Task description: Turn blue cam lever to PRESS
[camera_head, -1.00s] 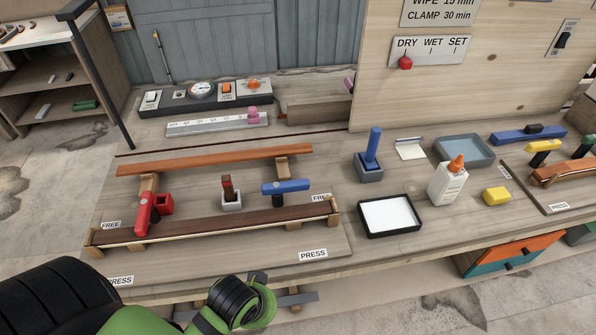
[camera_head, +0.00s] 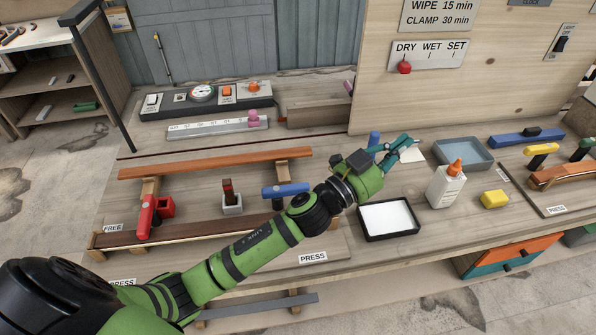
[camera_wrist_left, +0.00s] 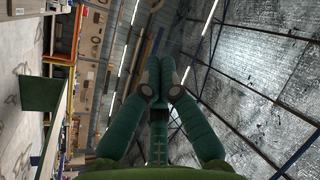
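The blue cam lever (camera_head: 284,190) is on the wooden fixture, right of the small white cup. Its handle lies roughly sideways. A PRESS label (camera_head: 312,257) is at the fixture's front right; the FREE label near the blue lever is hidden behind my left arm. The red cam lever (camera_head: 147,215) stands at the left, by another FREE label (camera_head: 113,228). My left gripper (camera_head: 412,148) is right of the blue lever and apart from it, above the bench near the notepad. In the left wrist view its fingers (camera_wrist_left: 158,66) meet, with nothing seen between them. My right gripper is not in view.
My left arm crosses the fixture's front. A dark strip (camera_head: 180,234) and a reddish strip (camera_head: 215,162) lie on the fixture.

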